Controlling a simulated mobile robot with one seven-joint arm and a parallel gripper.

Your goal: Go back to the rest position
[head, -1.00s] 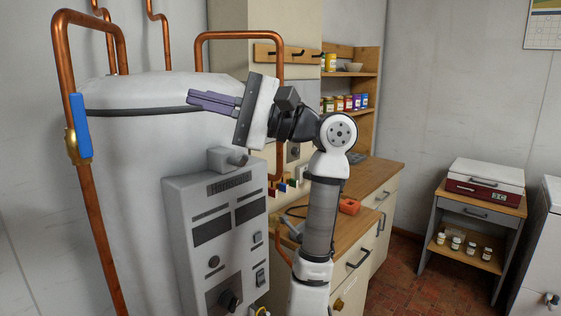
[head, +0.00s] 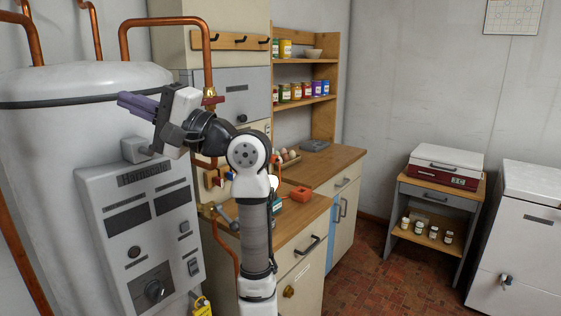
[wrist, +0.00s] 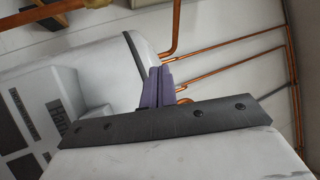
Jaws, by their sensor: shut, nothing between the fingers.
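My gripper (head: 130,103) is at the left in the head view, in front of the upper part of the white boiler tank. Its purple fingers are together with nothing between them. My arm stands upright below and bends left at the top. In the wrist view the purple fingers (wrist: 159,86) show closed, pointing toward the boiler and copper pipes. I cannot tell the gap between the fingertips and the tank.
The white boiler (head: 60,130) with its control box (head: 142,235) is close on the left, with copper pipes (head: 165,22) around it. A wooden counter (head: 320,166) and shelves stand behind my arm. A small table (head: 437,189) stands right. The red tiled floor (head: 400,285) is open between.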

